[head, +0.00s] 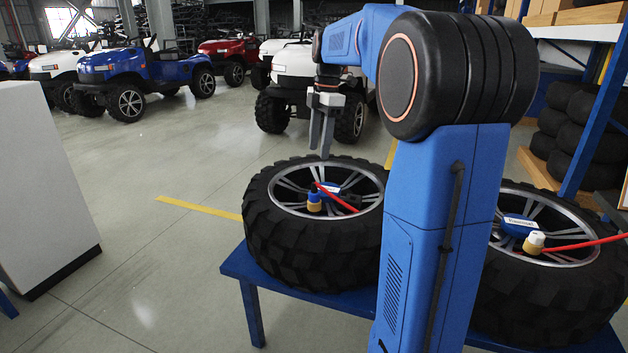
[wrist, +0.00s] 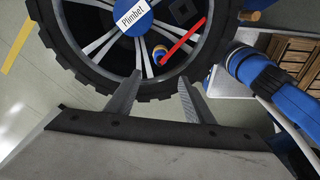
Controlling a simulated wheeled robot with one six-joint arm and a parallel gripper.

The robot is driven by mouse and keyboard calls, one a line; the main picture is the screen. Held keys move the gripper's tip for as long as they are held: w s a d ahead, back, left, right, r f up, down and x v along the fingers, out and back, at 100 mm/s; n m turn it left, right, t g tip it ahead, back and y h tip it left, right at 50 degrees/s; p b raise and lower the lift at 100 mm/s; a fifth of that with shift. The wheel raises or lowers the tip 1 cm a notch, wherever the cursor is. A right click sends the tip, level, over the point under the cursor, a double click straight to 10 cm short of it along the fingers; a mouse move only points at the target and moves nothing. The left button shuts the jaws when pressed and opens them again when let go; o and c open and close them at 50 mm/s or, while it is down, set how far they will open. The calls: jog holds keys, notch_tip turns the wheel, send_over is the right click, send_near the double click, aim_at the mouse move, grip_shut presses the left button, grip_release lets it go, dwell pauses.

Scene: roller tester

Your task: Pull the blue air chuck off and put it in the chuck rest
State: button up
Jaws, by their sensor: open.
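The blue air chuck (head: 314,206), with a brass-coloured end, sits inside the rim of the left tyre wheel (head: 265,238), beside the blue hub cap (head: 329,188). A red hose (head: 335,197) runs close to it. In the wrist view the chuck (wrist: 160,53) is small, between the spokes and beyond my fingertips. My gripper (head: 322,152) is above the far side of that wheel, fingers pointing down. In the wrist view its two fingers (wrist: 158,88) are apart with nothing between them. I cannot make out the chuck rest in either view.
A second wheel (head: 560,290) with a white-and-brass fitting (head: 534,242) and red hose lies to the right on the blue bench (head: 240,268). My arm hides the space between the wheels. A white cabinet (head: 40,180) stands left. Tyres on a rack (head: 575,130) are at right.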

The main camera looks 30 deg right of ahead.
aim_at(314, 183)
jog(key=f, duration=0.4)
jog(key=a+f, duration=0.1)
jog(key=f, duration=0.8)
jog(key=shift+w+a+f, duration=0.1)
jog(key=shift+a+f, duration=0.05)
jog(key=shift+a, duration=0.15)
grip_shut()
jog(key=shift+r, duration=0.6)
jog(key=c, duration=0.7)
grip_release()
grip_shut()
